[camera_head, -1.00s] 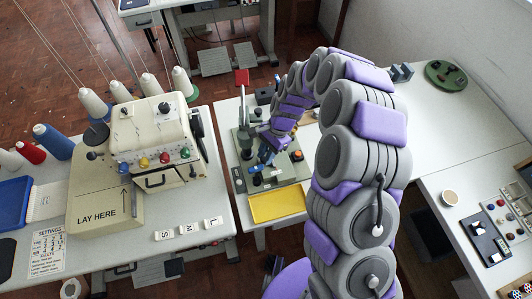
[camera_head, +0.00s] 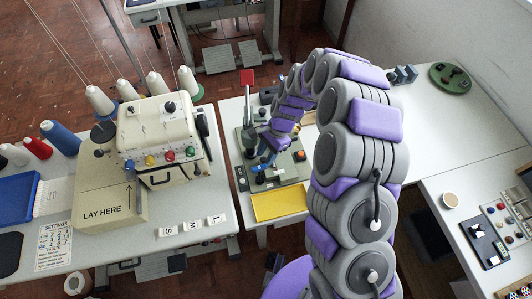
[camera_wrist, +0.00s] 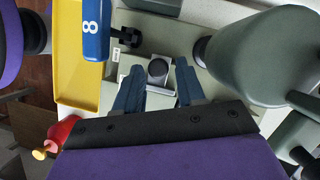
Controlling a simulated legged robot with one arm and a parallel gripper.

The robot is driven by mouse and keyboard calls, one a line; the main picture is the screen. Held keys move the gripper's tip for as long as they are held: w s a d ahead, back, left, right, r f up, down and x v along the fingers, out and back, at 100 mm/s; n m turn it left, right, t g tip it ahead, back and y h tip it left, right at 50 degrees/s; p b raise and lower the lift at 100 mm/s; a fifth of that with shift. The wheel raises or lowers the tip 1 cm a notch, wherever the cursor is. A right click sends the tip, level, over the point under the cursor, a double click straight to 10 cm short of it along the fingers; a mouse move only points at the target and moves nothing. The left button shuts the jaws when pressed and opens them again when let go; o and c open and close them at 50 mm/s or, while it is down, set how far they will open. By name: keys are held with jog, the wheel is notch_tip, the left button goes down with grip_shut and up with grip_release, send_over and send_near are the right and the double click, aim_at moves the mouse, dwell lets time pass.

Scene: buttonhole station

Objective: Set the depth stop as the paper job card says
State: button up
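My gripper (camera_wrist: 158,78) is open, with its two dark blue fingers apart. A round black-topped knob on a pale metal block (camera_wrist: 158,72) shows between the fingertips; I cannot tell whether they touch it. I cannot pick out the job card.
A yellow tray (camera_head: 278,204) is at the machine's front. A cream machine (camera_head: 160,135) with coloured knobs, thread cones and S, M, L blocks (camera_head: 192,227) stands on the left table. Floor gaps separate the tables.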

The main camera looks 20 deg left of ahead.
jog(key=shift+o, duration=0.8)
jog(key=p+v, duration=0.2)
jog(key=v, duration=1.5)
jog(key=shift+r+p, duration=0.2)
jog(key=shift+p, duration=0.15)
jog(key=b+x, duration=0.6)
jog(key=x, duration=1.1)
jog(key=shift+s+f, duration=0.1)
jog(key=shift+f, duration=0.1)
jog(key=shift+c, duration=0.3)
